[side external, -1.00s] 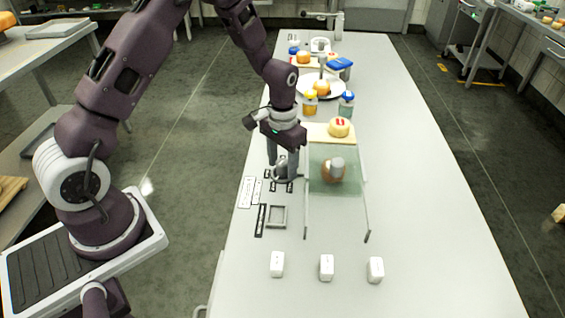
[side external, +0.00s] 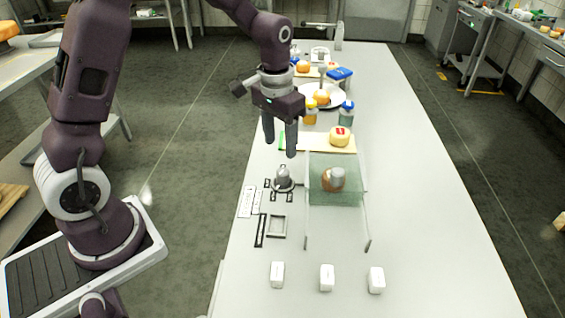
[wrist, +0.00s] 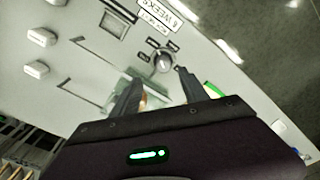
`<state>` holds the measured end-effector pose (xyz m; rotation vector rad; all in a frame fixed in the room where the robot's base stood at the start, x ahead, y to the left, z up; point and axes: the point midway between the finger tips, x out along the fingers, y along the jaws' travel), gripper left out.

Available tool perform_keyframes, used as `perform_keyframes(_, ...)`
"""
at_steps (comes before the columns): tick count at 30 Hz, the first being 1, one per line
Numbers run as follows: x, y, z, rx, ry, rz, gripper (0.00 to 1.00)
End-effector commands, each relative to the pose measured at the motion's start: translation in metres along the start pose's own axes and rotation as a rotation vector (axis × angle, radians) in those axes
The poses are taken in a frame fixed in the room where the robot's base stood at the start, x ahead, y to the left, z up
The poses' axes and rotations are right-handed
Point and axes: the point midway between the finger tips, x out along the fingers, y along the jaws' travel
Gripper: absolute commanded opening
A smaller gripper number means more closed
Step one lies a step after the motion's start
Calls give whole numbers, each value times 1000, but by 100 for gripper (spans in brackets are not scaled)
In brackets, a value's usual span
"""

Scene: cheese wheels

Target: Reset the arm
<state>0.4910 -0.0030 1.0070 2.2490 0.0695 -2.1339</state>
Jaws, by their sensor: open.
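My gripper (side external: 279,143) hangs above the left side of the table in the side external view. Its two fingers point down, apart, with nothing between them. Below it a grey metal knob or stamp (side external: 283,178) stands on the table among small black labels. In the wrist view the open fingers (wrist: 156,92) show, with the knob (wrist: 163,62) beyond them.
A greenish glass guard (side external: 322,195) on thin legs stands right of the knob, with a brown round thing (side external: 333,179) by it. A cheese wheel (side external: 340,137) sits on a board (side external: 300,142) behind. Jars, a plate (side external: 318,96) and several white blocks (side external: 326,277) stand on the table.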

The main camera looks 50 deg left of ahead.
Motion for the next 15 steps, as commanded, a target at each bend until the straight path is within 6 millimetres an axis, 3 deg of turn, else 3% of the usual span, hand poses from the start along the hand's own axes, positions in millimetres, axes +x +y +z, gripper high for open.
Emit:
perform_keyframes(1, -34, 5, 12, 7, 49, -1, 52)
perform_keyframes(3, -77, 12, 40, 16, 112, 0, 52)
perform_keyframes(7, -138, 22, 106, 33, 234, 3, 52)
perform_keyframes(9, -156, 26, 145, 41, 297, 7, 52)
perform_keyframes(12, -166, 28, 189, 51, 370, 12, 52)
perform_keyframes(15, -165, 28, 216, 56, 416, 16, 52)
